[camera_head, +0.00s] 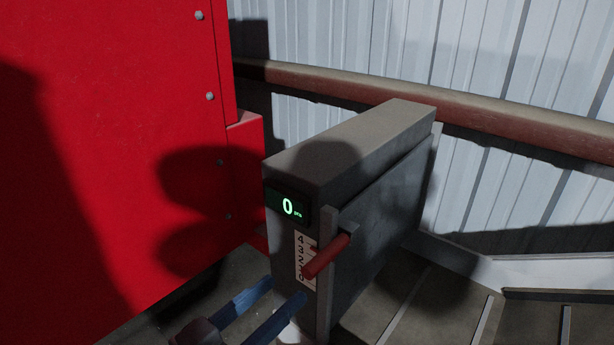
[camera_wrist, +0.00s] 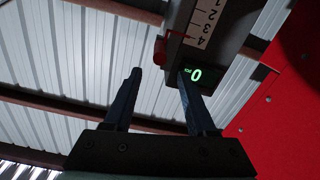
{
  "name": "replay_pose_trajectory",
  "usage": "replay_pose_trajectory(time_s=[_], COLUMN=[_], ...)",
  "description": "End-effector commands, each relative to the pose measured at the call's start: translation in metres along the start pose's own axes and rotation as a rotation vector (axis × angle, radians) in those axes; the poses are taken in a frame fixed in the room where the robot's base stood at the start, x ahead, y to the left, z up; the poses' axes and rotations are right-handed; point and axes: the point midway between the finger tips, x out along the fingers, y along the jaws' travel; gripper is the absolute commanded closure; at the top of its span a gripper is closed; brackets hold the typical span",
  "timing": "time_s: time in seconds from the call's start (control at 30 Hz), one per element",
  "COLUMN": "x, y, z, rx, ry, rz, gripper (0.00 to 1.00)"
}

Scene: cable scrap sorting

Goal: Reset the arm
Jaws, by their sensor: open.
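My gripper (camera_head: 288,288) is at the lower middle of the head view, its two blue fingers apart and pointing toward a grey box. In the wrist view my gripper (camera_wrist: 158,75) is also open, with nothing held between the fingers. The grey box (camera_head: 382,225) has a red lever handle (camera_head: 326,257) on its narrow front, just above and right of the fingertips. The handle also shows in the wrist view (camera_wrist: 160,50), beyond the fingertips. I cannot tell how far the fingertips are from the box front.
A green display (camera_head: 288,206) on the box reads 0. A white number scale (camera_head: 304,260) sits below it, beside the lever's upright bar. A large red panel (camera_head: 110,150) stands close on the left. A rusty rail (camera_head: 480,110) crosses the corrugated wall (camera_head: 450,40) behind.

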Motion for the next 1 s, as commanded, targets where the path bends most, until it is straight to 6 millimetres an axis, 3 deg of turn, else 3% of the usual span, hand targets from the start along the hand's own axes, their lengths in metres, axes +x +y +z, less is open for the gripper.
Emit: replay_pose_trajectory(time_s=[0.17,0.27,0.4,0.6,0.7,0.8,1.0], x=[0.030,0.051,0.063,0.038,0.017,0.000,-0.012], y=[0.000,0.005,0.029,0.096,0.126,0.147,0.159], z=[-0.035,-0.080,-0.161,-0.277,-0.313,-0.333,-0.344], rx=[0.074,0.149,0.257,0.371,0.400,0.416,0.423], ry=[-0.010,0.034,0.196,0.547,0.695,0.792,0.852], rz=[-0.098,-0.205,-0.347,-0.467,-0.489,-0.498,-0.504], gripper=[0.43,0.43,0.43,0.43,0.43,0.43,0.43])
